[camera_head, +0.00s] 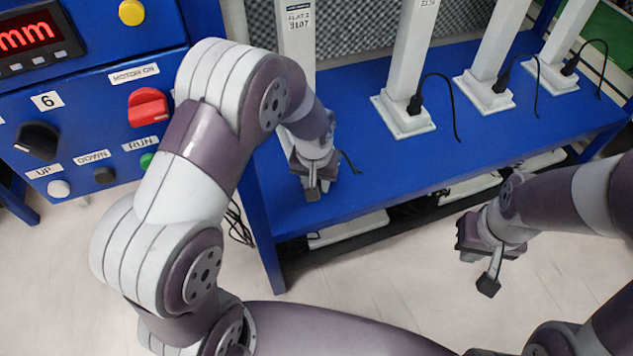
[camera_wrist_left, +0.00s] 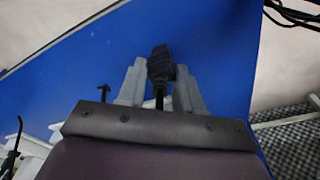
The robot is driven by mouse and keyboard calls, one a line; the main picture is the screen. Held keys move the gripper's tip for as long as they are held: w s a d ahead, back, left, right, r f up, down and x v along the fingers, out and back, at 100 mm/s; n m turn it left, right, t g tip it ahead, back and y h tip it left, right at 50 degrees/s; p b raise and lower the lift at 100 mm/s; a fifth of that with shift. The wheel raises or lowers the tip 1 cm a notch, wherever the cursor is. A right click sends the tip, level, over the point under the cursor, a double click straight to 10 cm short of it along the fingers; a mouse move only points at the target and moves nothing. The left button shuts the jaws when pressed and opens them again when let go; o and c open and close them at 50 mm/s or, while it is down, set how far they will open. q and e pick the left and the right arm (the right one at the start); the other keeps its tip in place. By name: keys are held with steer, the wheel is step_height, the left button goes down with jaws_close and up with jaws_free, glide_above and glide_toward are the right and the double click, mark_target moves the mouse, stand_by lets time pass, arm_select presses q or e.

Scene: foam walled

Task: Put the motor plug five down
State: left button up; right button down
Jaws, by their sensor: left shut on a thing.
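My left gripper (camera_head: 313,190) is over the blue shelf (camera_head: 350,95), near its front left edge. In the left wrist view, its two grey fingers (camera_wrist_left: 160,88) are shut on a black motor plug (camera_wrist_left: 160,62) with a dark cable running back from it. In the head view the gripper and wrist hide most of the plug, and a bit of black cable shows to the right of the wrist. Whether the plug touches the shelf cannot be told. My right gripper (camera_head: 488,278) hangs over the pale floor, in front of the shelf; its finger opening is unclear.
Several white posts with square bases (camera_head: 405,115) stand along the shelf, some with black plugs (camera_head: 415,104) and cables at their feet. A blue control panel (camera_head: 100,130) with a red switch (camera_head: 148,106) stands at left. Shelf surface right of my left gripper is clear.

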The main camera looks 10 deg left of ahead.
arm_select(q)
steer(key=o, duration=1)
steer(key=shift+o, duration=0.2)
step_height(320, 180, up, 12)
steer(key=s+p, duration=0.1)
steer(key=p, duration=0.4)
steer(key=shift+s, duration=0.2)
